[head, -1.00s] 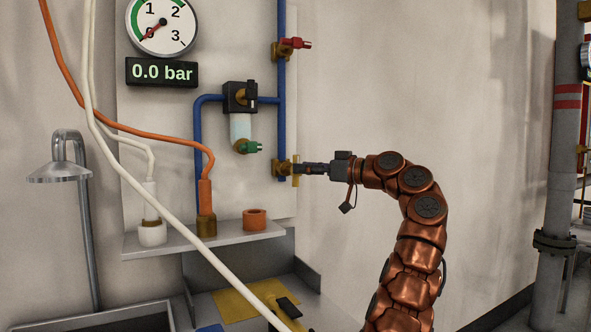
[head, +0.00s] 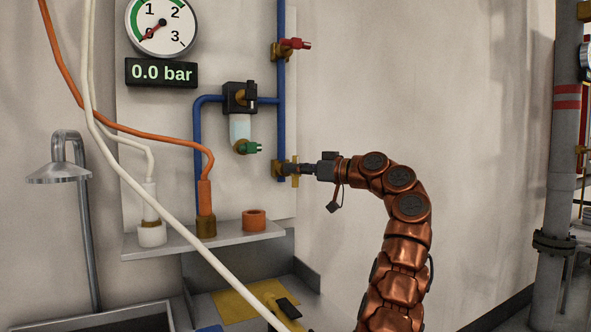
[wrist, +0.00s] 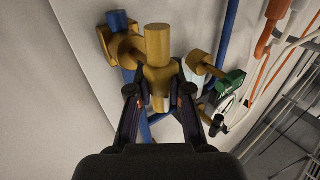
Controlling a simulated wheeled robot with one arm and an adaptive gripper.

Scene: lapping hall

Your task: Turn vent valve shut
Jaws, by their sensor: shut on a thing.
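A brass valve (head: 278,170) sits at the lower end of the vertical blue pipe, with an upright brass handle (head: 295,178) on its right side. My gripper (head: 290,169) comes in from the right and is shut on this handle. In the wrist view the fingers (wrist: 160,94) stand on both sides of the brass handle (wrist: 158,45), which runs up between them. The fingers partly hide the valve in the head view. No label shows which valve is the vent valve.
A green-handled valve (head: 248,147) is close by on the left. A red-handled valve (head: 291,45) is higher on the blue pipe. A gauge (head: 162,24) points near 0, and a display (head: 161,73) reads 0.0 bar. The wall right of my arm is clear.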

